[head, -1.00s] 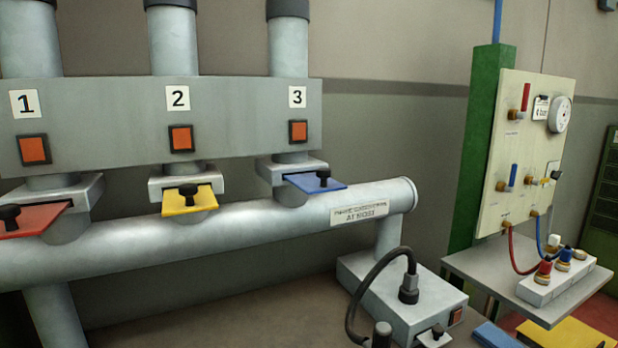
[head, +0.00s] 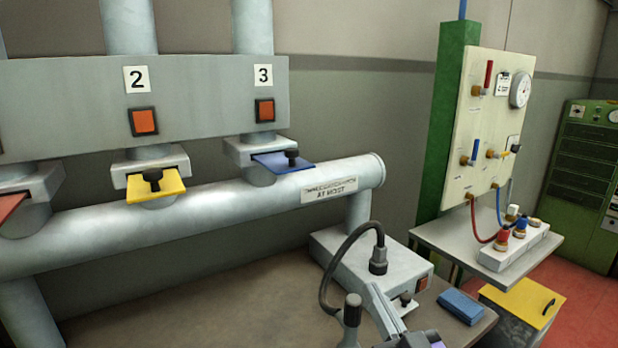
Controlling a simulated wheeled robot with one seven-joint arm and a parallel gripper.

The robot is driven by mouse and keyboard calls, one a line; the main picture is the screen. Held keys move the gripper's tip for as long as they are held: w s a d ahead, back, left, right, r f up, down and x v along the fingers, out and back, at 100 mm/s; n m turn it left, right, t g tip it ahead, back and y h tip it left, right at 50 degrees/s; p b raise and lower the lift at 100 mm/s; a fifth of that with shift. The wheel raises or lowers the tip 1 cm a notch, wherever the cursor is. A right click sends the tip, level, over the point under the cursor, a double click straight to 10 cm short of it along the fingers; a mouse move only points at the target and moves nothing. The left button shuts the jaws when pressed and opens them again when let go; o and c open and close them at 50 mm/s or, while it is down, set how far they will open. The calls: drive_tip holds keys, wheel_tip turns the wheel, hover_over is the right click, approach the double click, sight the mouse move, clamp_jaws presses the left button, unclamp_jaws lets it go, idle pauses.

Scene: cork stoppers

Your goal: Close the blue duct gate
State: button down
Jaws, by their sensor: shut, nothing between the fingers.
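The blue duct gate (head: 284,163) is a flat blue plate with a black knob (head: 291,156). It sticks out toward the front right from a grey bracket (head: 240,151) under the panel marked 3. The bracket sits on a short drop pipe above the big horizontal duct. Part of the plate shows outside the bracket; the part inside is hidden. My gripper's fingers cannot be made out in the head view, and nothing is seen touching the blue gate.
The yellow gate (head: 157,185) and red gate (head: 12,206) stick out further left. The horizontal duct (head: 110,218) runs below. A grey box (head: 335,250) with a black cable stands right of centre. A valve board (head: 487,130) is at right. Grey parts at the bottom edge are unclear.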

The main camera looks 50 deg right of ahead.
drive_tip(key=w+d+r+n+h, duration=0.1)
drive_tip(key=w+d+r, duration=0.3)
drive_tip(key=d+r, duration=0.6)
wheel_tip(320, 180, up, 18)
drive_tip(key=d+n+t+y+p, duration=0.1)
drive_tip(key=d+n+t+y, duration=0.15)
drive_tip(key=n+y, duration=0.75)
drive_tip(key=a+f+n+g+y, duration=0.25)
drive_tip(key=a+n+y, duration=0.2)
drive_tip(key=n, duration=0.45)
drive_tip(key=a+f+n+g+y, duration=0.25)
drive_tip(key=a+n, duration=0.25)
drive_tip(key=n, duration=0.3)
drive_tip(key=d+p+x, duration=0.2)
drive_tip(key=p+x, duration=0.2)
drive_tip(key=x, duration=0.8)
drive_tip(key=shift+w+f, duration=0.2)
drive_tip(key=shift+w, duration=0.4)
drive_tip(key=shift+g, duration=0.25)
